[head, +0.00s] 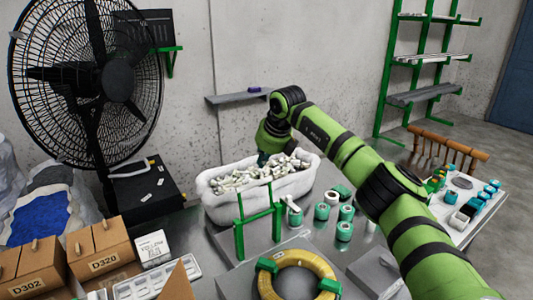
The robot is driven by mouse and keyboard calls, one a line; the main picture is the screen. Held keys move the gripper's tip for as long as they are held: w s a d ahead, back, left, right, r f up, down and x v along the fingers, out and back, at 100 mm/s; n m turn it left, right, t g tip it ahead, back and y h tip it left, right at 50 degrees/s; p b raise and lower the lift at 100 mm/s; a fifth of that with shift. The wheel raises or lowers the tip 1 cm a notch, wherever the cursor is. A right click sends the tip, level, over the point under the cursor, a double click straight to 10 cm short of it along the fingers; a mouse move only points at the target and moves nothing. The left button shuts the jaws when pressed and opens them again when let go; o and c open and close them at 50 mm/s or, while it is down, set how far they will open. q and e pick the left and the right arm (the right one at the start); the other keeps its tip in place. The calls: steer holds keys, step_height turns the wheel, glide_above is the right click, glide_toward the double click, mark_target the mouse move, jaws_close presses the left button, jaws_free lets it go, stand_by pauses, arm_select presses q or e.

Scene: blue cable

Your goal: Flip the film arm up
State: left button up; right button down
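A green upright frame (258,232) stands on a metal plate at the front middle of the table; it may be the film arm, but I cannot tell for sure. A coil of yellow cable (298,258) lies in front of it, held by green clips. My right arm reaches in from the lower right. Its gripper (263,158) points down at the white bin of fittings, behind the green frame and apart from it. The fingers are small and partly hidden at the bin, so their opening is unclear. My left gripper is out of view.
The white bin (222,212) holds many pale fittings. Teal-and-white rolls (344,230) stand right of the frame. Cardboard boxes (103,250) and a white tray (157,284) are at the front left. A large black fan (118,80) stands behind left. Green shelving (385,90) is at the back right.

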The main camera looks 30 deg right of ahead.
steer(key=shift+v, duration=1.7)
